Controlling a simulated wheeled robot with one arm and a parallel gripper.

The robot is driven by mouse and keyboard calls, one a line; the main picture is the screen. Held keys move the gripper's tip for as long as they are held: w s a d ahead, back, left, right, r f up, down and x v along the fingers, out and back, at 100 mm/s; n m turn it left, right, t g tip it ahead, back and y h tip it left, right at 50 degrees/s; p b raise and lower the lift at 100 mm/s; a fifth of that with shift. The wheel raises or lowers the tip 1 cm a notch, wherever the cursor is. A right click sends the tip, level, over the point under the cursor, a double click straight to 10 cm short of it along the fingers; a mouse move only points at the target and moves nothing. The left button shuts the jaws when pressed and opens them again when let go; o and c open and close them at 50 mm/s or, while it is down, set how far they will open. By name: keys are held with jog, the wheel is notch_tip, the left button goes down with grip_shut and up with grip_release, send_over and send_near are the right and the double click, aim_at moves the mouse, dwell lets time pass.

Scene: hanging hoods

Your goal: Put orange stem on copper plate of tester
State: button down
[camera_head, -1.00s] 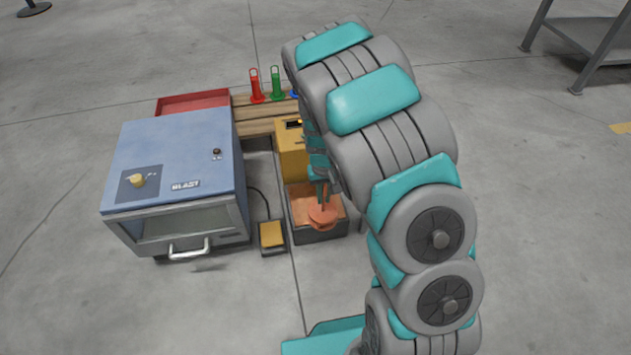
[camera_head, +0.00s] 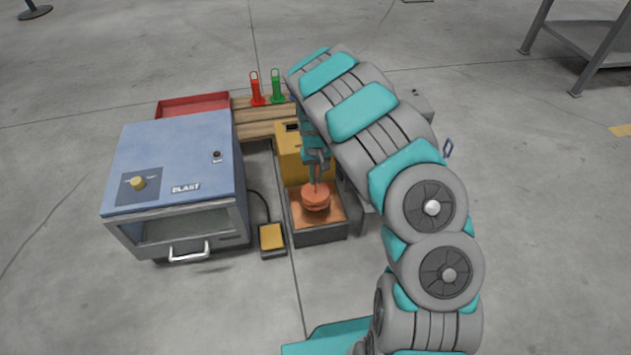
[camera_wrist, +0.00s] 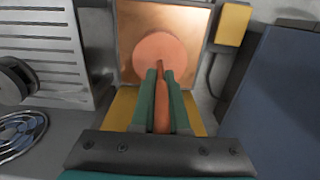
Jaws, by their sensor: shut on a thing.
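The orange stem (camera_head: 315,197) has a round, disc-like body and a thin upright rod. My gripper (camera_head: 316,163) is shut on the rod and points down, with the disc below the fingers. In the wrist view the green fingers (camera_wrist: 164,85) pinch the orange rod, and the disc (camera_wrist: 160,52) lies over the copper plate. The copper plate (camera_head: 333,215) is the floor of the dark-walled tray in front of the yellow tester (camera_head: 289,150). The disc is over the middle of the plate; I cannot tell whether it touches. My arm hides part of the tester.
A blue blast cabinet (camera_head: 178,160) stands left of the tester. A yellow pedal (camera_head: 271,237) lies between them on the floor. A wooden rack with a red stem (camera_head: 256,90) and a green stem (camera_head: 277,88) stands behind, near a red tray (camera_head: 193,103).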

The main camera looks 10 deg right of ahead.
jog(key=shift+f, duration=0.95)
jog(key=shift+f, duration=0.15)
jog(key=c, duration=0.9)
grip_release()
